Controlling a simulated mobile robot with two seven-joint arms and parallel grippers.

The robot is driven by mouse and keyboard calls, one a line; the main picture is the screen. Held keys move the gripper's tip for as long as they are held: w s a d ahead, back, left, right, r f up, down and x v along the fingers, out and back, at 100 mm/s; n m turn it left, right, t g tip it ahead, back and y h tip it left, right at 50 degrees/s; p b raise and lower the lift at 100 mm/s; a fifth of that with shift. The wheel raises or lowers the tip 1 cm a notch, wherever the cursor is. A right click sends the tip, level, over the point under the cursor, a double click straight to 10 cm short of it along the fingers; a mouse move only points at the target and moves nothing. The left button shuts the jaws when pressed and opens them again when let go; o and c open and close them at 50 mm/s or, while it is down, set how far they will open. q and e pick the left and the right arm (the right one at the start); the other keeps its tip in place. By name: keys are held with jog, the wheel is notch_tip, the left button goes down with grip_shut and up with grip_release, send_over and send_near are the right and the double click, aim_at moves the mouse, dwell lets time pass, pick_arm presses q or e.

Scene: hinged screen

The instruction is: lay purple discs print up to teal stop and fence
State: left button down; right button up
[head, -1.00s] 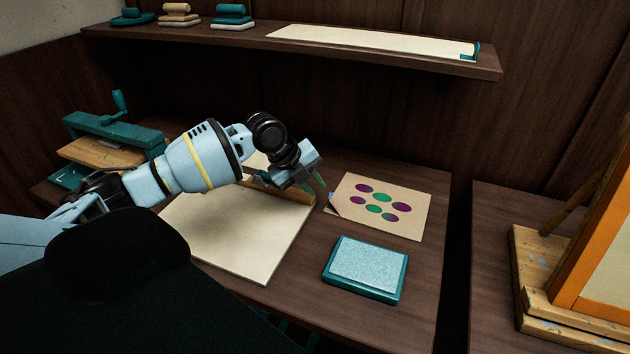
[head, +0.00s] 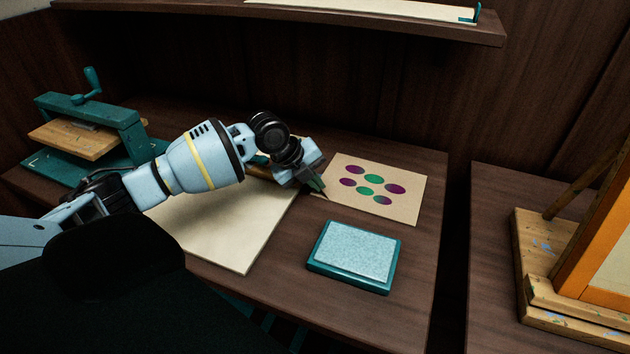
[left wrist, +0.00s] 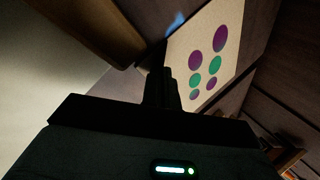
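The purple discs print (head: 408,208) is a tan sheet with purple and green discs, lying face up at the right of the desk. It also shows in the left wrist view (left wrist: 225,68). My left gripper (head: 322,192) is at the print's left edge, and its fingers (left wrist: 162,88) look closed together on that edge. A wooden fence strip (head: 258,171) runs along the back of a large cream board (head: 222,232), left of the print, partly hidden by my arm. A small teal stop (head: 476,13) stands at the right end of the shelf sheet. My right gripper is out of view.
A teal-framed pad (head: 313,266) lies in front of the print. A teal press (head: 130,130) with a crank stands at the back left. A wooden easel (head: 530,260) stands on a separate surface at the right, across a dark gap.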

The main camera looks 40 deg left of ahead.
pick_arm(q)
jog(key=shift+r+p, duration=0.35)
jog(key=shift+r, duration=0.25)
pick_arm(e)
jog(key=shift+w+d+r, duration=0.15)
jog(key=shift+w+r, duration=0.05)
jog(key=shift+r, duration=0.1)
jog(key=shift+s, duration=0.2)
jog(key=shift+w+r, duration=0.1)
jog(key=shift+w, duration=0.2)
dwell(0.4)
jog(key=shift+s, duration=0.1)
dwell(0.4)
pick_arm(q)
jog(key=shift+r, duration=0.2)
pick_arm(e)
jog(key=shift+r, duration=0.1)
